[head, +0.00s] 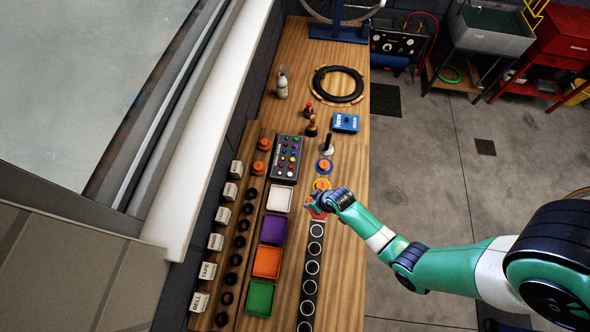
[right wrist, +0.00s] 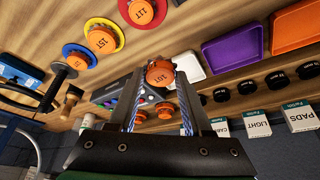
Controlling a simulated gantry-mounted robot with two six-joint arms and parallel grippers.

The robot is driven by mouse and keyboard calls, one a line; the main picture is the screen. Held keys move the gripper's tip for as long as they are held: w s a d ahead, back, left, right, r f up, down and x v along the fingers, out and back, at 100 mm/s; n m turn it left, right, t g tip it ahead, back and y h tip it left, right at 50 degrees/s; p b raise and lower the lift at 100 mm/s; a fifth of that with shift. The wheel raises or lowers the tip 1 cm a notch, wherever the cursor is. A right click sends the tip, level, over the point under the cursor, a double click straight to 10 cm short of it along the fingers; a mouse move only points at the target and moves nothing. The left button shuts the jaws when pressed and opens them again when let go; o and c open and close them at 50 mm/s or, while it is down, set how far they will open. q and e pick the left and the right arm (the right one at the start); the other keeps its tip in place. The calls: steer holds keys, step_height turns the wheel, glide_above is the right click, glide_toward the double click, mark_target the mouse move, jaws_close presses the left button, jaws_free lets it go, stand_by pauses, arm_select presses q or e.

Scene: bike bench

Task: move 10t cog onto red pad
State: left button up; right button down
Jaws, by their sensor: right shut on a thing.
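My right gripper (head: 322,202) is low over the bench near the red pad (head: 317,214), partly covering it. In the right wrist view my right gripper (right wrist: 159,75) is shut on an orange cog (right wrist: 160,76); its label looks like 15T but is hard to read. The red pad (right wrist: 120,8) carries an orange cog (right wrist: 140,11) that appears marked 11T. A yellow pad (head: 315,187) and a blue pad (head: 318,168) also each hold an orange cog. I cannot clearly read 10T on any cog. My left gripper is not in view.
White (head: 278,199), purple (head: 272,230), orange (head: 266,262) and green (head: 261,298) trays line the bench left of my right gripper. A strip of ringed spots (head: 312,268) runs towards the front. Two orange cogs (head: 265,144) stand by the button panel (head: 287,157).

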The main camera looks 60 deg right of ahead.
steer(key=shift+m, duration=0.6)
steer(key=s+d+f+b, duration=0.1)
steer(key=s+f+b, duration=0.1)
steer(key=f, duration=0.1)
steer(key=s+d+f+b, duration=0.1)
steer(key=b, duration=0.1)
steer(key=shift+s+d+f, duration=0.2)
steer(key=shift+d+f, duration=0.1)
steer(key=shift+d, duration=0.05)
steer(key=shift+h, duration=0.3)
steer(key=shift+f+b, duration=0.7)
steer(key=shift+f, duration=1.3)
steer(key=shift+f, duration=0.15)
steer(key=shift+c, duration=1.7)
jaws_free()
